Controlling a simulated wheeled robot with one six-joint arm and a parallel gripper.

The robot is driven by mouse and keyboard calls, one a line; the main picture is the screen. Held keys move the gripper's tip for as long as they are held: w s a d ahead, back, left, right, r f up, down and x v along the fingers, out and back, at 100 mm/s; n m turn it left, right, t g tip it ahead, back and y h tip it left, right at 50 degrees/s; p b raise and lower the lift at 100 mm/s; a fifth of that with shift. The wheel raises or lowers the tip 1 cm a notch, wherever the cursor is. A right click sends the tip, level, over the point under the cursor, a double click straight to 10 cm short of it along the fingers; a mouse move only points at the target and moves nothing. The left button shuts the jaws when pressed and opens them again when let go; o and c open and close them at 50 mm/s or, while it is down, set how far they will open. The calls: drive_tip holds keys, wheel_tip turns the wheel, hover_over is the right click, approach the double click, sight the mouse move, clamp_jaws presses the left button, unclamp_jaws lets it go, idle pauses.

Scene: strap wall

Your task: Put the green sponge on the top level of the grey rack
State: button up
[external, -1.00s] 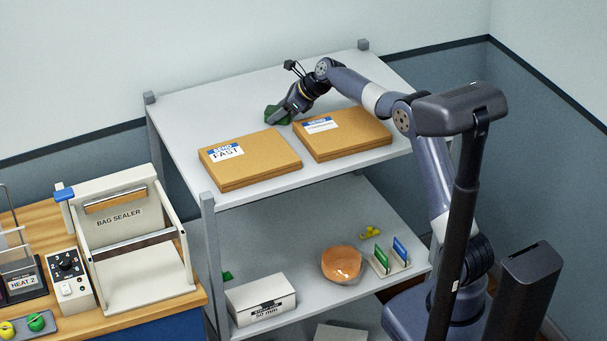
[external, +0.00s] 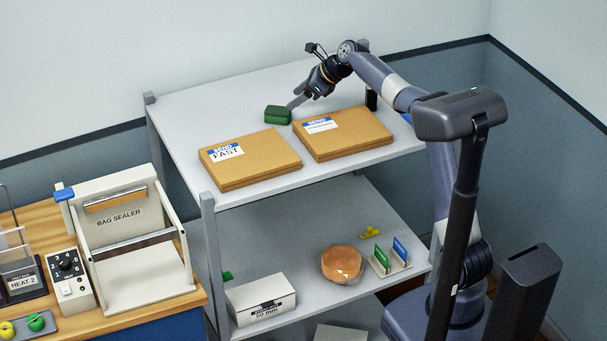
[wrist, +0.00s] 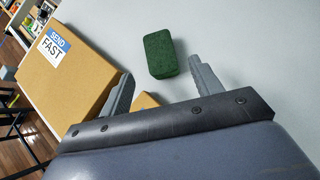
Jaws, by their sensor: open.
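The green sponge (external: 278,115) lies on the top level of the grey rack (external: 195,110), behind the two cardboard boxes. In the wrist view the sponge (wrist: 160,54) lies flat on the grey shelf, beyond my fingertips and apart from them. My gripper (external: 292,104) is to the right of the sponge and a little above the shelf in the external view. In the wrist view my gripper (wrist: 158,75) has its two fingers spread wide with nothing between them.
Two flat cardboard boxes, one marked SEND FAST (external: 250,160) and another (external: 342,133), lie along the front of the top level. The lower level holds a white box (external: 260,300), an orange bowl (external: 342,264) and small items. A bag sealer (external: 125,240) stands on the wooden bench at left.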

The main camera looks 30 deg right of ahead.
drive_tip(key=v, duration=0.4)
